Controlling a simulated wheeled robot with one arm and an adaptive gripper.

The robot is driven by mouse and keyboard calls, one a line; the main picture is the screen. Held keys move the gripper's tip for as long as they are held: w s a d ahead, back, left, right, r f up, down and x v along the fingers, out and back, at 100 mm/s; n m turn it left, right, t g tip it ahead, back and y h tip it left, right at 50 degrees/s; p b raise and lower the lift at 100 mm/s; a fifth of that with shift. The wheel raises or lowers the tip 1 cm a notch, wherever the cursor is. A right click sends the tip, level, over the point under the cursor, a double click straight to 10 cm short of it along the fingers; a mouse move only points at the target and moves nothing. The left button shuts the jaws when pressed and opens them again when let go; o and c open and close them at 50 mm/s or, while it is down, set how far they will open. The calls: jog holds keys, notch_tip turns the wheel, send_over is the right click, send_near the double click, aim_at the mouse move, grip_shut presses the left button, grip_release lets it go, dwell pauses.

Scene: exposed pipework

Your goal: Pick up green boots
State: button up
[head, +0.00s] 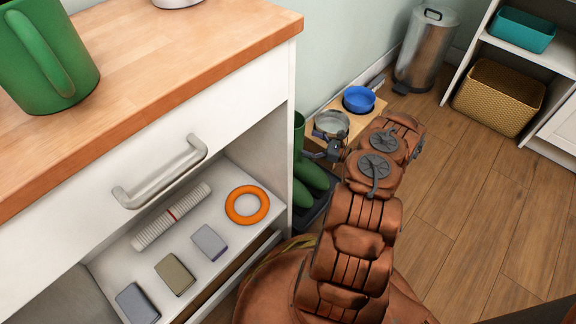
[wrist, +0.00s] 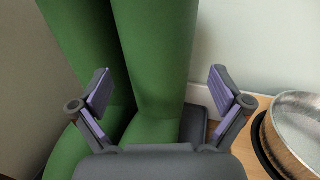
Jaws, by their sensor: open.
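The green boots (head: 312,178) stand beside the white cabinet in the head view, partly hidden by the cabinet and my arm. In the wrist view, two tall green shafts fill the middle, the left boot (wrist: 78,35) and the right boot (wrist: 155,40). My gripper (wrist: 162,75) is open and empty. Its fingers are spread in front of the boots, with the right boot's shaft between them in the picture. The left finger overlaps the left boot's edge. I cannot tell whether either finger touches a boot.
A dark tray (head: 308,216) lies under the boots. A wooden stand (head: 369,112) right behind them holds a blue pot (head: 358,98) and a metal pan (wrist: 300,130). The white cabinet (head: 290,120) is close on the left. Wooden floor (head: 470,190) is clear at right.

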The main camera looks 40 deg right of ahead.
aim_at(297, 140)
jog(key=b+x, duration=0.2)
jog(key=x, duration=0.3)
jog(key=shift+f, duration=0.1)
jog(key=shift+w+a+b, duration=0.25)
jog(key=shift+b, duration=0.05)
jog(key=shift+c, duration=0.4)
jog(key=c, duration=1.4)
jog(key=shift+r, duration=0.2)
